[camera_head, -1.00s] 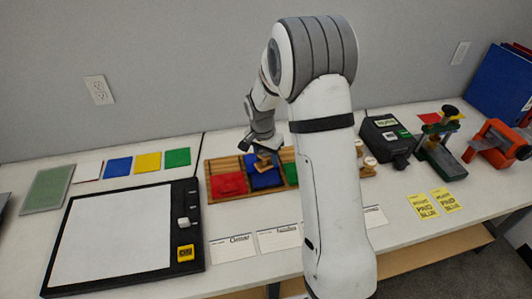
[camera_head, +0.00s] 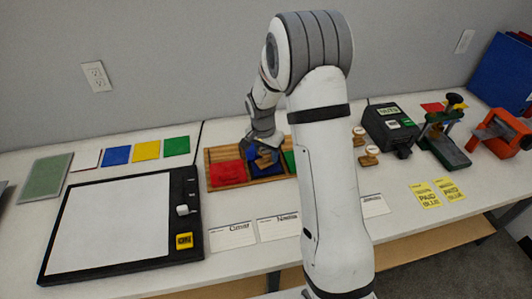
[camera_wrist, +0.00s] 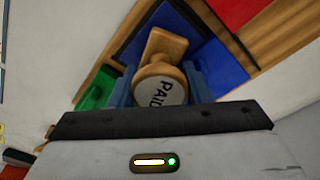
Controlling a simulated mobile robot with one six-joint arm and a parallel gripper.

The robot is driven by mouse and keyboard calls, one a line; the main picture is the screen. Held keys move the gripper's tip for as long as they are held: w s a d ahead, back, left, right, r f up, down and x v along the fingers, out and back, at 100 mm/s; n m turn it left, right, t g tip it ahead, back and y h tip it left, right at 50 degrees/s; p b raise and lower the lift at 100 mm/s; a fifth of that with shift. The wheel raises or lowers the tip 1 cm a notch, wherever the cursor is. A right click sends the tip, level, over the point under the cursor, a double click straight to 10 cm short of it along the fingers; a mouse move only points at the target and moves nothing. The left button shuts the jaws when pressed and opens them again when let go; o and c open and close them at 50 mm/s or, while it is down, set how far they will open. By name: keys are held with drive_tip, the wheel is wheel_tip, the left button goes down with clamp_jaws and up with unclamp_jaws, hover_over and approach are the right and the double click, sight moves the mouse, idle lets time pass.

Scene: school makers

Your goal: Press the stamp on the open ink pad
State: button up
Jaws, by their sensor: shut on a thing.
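My gripper (camera_head: 265,153) is shut on a wooden stamp (camera_wrist: 167,45) with a round white top reading "PAID". It stands over the blue ink pad (camera_wrist: 222,62), the middle one in a wooden tray (camera_head: 232,184). In the head view the blue pad (camera_head: 275,170) is partly hidden by the gripper and the stamp. The wrist view shows the stamp's base against the blue surface; I cannot tell whether they touch. The red pad (camera_head: 226,174) is to the left of the blue one and the green pad (camera_head: 289,160) to the right, partly behind my arm.
Two more wooden stamps (camera_head: 368,158) stand right of my arm. White cards (camera_head: 231,234) lie in front of the tray. A large black-framed board (camera_head: 110,230) lies left. A black box (camera_head: 388,125), a green press (camera_head: 440,140) and an orange device (camera_head: 500,135) stand right.

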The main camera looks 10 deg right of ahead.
drive_tip(key=shift+f+b, duration=0.65)
drive_tip(key=shift+f, duration=0.05)
idle(0.8)
drive_tip(key=shift+r, duration=0.1)
drive_tip(key=shift+r+p, duration=1.35)
drive_tip(key=shift+r, duration=1.15)
